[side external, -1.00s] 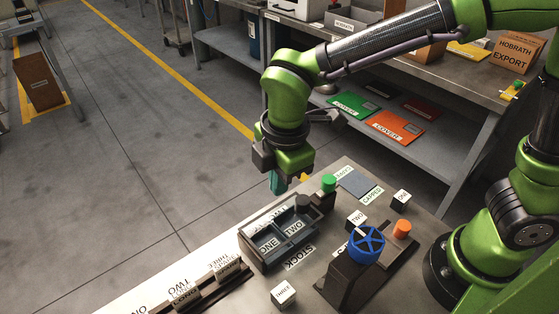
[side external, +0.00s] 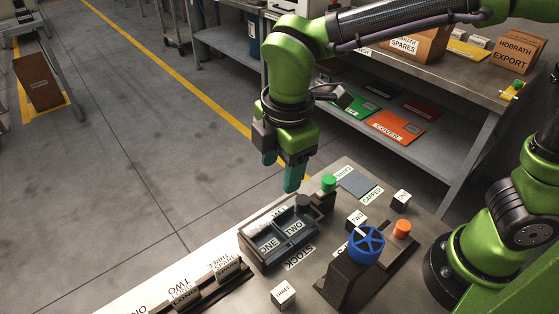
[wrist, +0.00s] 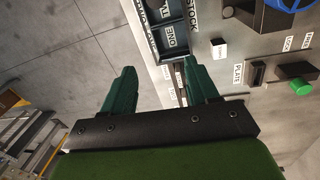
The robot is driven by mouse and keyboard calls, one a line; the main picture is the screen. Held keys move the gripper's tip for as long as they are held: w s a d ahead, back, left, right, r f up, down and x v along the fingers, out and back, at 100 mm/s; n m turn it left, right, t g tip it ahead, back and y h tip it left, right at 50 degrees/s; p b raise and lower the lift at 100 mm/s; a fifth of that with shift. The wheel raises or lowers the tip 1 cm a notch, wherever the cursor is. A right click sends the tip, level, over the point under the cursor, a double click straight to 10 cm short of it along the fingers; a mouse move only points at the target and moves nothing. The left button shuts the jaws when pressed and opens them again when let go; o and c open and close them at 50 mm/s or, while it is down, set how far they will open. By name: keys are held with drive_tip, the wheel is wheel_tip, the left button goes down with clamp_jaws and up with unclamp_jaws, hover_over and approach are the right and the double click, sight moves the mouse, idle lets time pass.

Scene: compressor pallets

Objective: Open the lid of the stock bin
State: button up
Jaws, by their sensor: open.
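The stock bin (side external: 290,251) is a dark grey box on the bench, beside a STOCK label (side external: 300,257). I cannot clearly make out the lid's edges. The bin also shows at the top of the wrist view (wrist: 168,51). My gripper (side external: 281,172) is open and empty, its green fingers apart, above and behind the bin without touching it. It also shows in the wrist view (wrist: 157,72).
A green button (side external: 328,182) stands by the bin's back right corner. A blue handwheel (side external: 366,244) on a dark block and an orange knob (side external: 402,228) are to the right. A white cube (side external: 283,293) lies in front; a dark labelled rack (side external: 195,291) lies front left.

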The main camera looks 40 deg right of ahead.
wheel_tip(320, 180, up, 13)
drive_tip(key=s, duration=0.1)
drive_tip(key=shift+s+f, duration=0.15)
drive_tip(key=shift+s, duration=0.1)
drive_tip(key=n+g, duration=0.1)
drive_tip(key=n, duration=0.2)
hover_over(303, 200)
wheel_tip(303, 200, down, 10)
wheel_tip(303, 200, down, 16)
drive_tip(key=shift+r, duration=0.2)
drive_tip(key=shift+c, duration=0.2)
clamp_jaws()
